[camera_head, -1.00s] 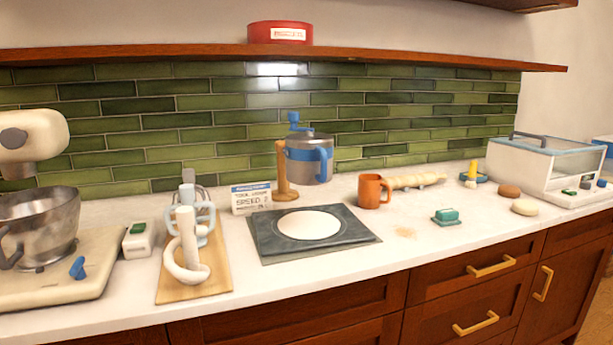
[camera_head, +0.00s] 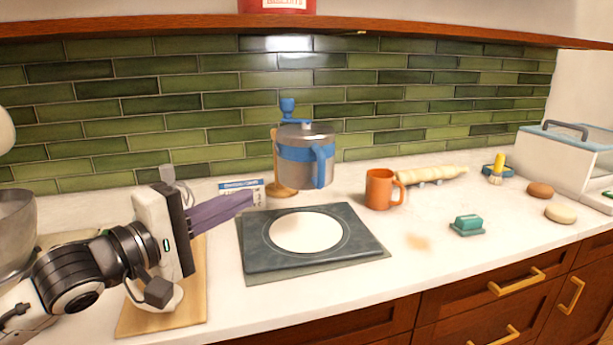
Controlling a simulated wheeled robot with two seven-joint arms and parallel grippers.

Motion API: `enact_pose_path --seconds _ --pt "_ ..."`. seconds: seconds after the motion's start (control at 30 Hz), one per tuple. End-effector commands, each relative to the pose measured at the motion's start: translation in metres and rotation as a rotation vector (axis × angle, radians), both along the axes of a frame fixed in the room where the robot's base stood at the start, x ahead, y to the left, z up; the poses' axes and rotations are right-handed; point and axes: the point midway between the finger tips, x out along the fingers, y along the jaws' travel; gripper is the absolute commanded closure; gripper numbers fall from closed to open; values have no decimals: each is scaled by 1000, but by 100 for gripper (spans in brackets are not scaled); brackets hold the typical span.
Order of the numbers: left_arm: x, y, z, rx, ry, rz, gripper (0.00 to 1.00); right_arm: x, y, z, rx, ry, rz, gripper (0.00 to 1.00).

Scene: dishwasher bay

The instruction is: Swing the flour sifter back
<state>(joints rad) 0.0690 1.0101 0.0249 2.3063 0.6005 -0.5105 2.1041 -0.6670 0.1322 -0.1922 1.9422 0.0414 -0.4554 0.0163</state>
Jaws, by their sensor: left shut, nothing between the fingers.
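The flour sifter (camera_head: 305,170) is a metal cup with a blue band, a blue side handle and a blue crank on top. It hangs from a wooden post (camera_head: 281,188), above the back edge of a dark square board (camera_head: 262,258) with a white round disc (camera_head: 306,231) on it. My left gripper (camera_head: 248,200) has come in from the left with its purple fingers shut and empty. The fingertips are left of the sifter and lower, apart from it. My right gripper is not in view.
An orange mug (camera_head: 380,190) stands right of the sifter, with a rolling pin (camera_head: 430,175) behind it. A teal-handled block (camera_head: 467,225) lies further right. A wooden board (camera_head: 190,312) lies under my left arm.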

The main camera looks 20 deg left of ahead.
Motion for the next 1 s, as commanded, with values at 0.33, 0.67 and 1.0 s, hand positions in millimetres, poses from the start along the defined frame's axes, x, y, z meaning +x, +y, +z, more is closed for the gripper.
enact_pose_path --seconds 0.33,0.67,1.0 --pt "7 -2 0 -2 0 1 100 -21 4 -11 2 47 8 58" --pt "50 -20 3 -1 -3 0 100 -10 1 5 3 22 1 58" --pt "100 -53 1 -2 1 -2 100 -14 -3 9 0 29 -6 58"
